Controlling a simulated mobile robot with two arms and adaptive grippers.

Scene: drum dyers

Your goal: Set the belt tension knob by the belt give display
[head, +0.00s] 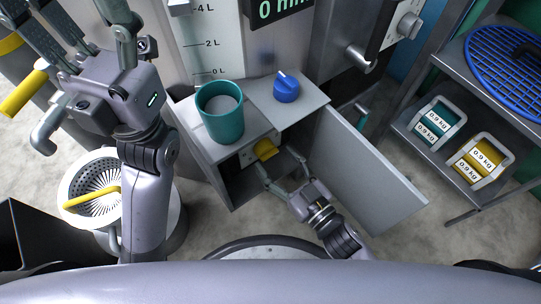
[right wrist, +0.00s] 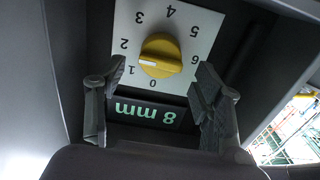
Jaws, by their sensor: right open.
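The yellow belt tension knob (right wrist: 160,57) sits on a white dial plate marked 0 to 6, upside down in the right wrist view. Its white mark points close to 1. The belt give display (right wrist: 145,112) beside the dial reads 8 mm. In the head view the knob (head: 265,150) is inside an open low cabinet. My right gripper (head: 283,175) is open in front of it. In the right wrist view the fingers (right wrist: 155,100) stand apart on both sides, not touching the knob. My left gripper (head: 85,25) is spread open at the upper left, fingertips partly cut off.
The cabinet door (head: 365,175) stands open right of my right gripper. A shelf (head: 420,150) with 0.9 kg weights is at right. A white perforated basket (head: 75,180) stands at left.

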